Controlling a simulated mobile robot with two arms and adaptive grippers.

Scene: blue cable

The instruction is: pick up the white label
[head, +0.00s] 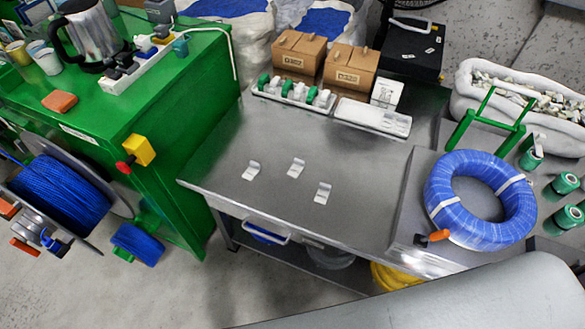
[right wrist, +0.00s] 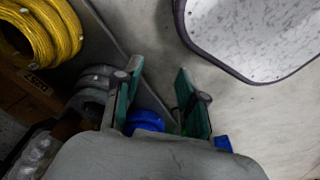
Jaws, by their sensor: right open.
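Three small white labels lie apart on the bare grey metal table (head: 300,225) in the head view: a left one (head: 252,171), a middle one (head: 296,168) and a right one (head: 323,192). Each looks slightly bent, with a raised end. The frames do not show which one the task means. My right gripper (right wrist: 158,82) is open and shows only in the right wrist view, with two green-padded fingers and nothing between them. No label shows in that view. My left gripper is in neither view.
A blue cable coil (head: 440,205) lies at the table's right. Behind the labels stand a tray of green and white parts (head: 293,94), a white tray (head: 373,117) and cardboard boxes (head: 349,68). A green bench (head: 160,105) stands left. A yellow coil (right wrist: 40,30) shows in the wrist view.

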